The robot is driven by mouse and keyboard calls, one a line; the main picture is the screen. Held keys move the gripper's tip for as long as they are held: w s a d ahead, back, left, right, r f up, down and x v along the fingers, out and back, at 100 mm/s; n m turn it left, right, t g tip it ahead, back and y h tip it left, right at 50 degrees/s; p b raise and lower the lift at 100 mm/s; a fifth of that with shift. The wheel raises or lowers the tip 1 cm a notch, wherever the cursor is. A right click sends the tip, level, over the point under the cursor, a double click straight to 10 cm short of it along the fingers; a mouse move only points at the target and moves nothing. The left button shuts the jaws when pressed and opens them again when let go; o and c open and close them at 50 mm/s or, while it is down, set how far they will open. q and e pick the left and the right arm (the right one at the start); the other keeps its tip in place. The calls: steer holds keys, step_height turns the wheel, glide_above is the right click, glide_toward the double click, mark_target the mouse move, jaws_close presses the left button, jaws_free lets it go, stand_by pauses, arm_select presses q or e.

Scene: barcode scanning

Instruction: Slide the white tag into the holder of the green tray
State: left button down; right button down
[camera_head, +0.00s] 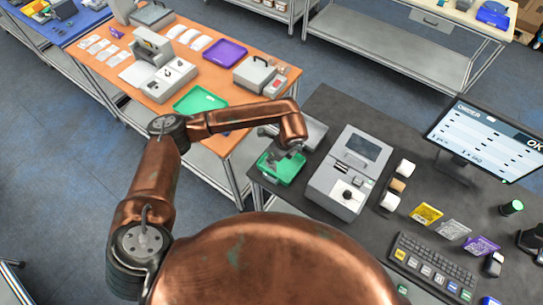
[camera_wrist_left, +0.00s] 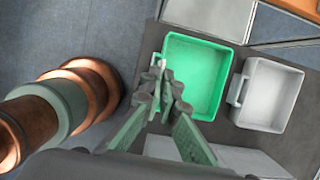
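The green tray (camera_wrist_left: 212,70) sits on the dark table; it also shows in the head view (camera_head: 291,172). My left gripper (camera_head: 278,153) is over the tray's left side in the head view. In the left wrist view my left gripper (camera_wrist_left: 165,76) has its fingertips close together at the tray's left rim. A small white piece, seemingly the white tag (camera_wrist_left: 161,63), shows at the fingertips. It is mostly hidden by the fingers, as is the holder on that rim. I cannot tell whether the tag touches the holder. My right gripper is out of view.
A grey tray (camera_wrist_left: 270,95) with a holder frame stands right of the green one in the wrist view. A grey device (camera_head: 345,180) and a monitor (camera_head: 490,135) stand on the dark table. An orange table (camera_head: 225,82) bears another green tray (camera_head: 200,99) and a purple tray (camera_head: 224,53).

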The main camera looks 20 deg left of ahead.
mark_target(272, 168)
arm_select(q)
steer(key=shift+f+b, duration=1.15)
steer(key=shift+f, duration=1.2)
steer(key=shift+f+b, duration=1.35)
steer(key=shift+f, duration=0.2)
steer(key=c, duration=2.1)
jaws_free()
steer(key=shift+r, duration=0.15)
steer(key=v, duration=1.1)
steer(key=shift+d+r, duration=0.25)
steer(key=shift+r, duration=0.1)
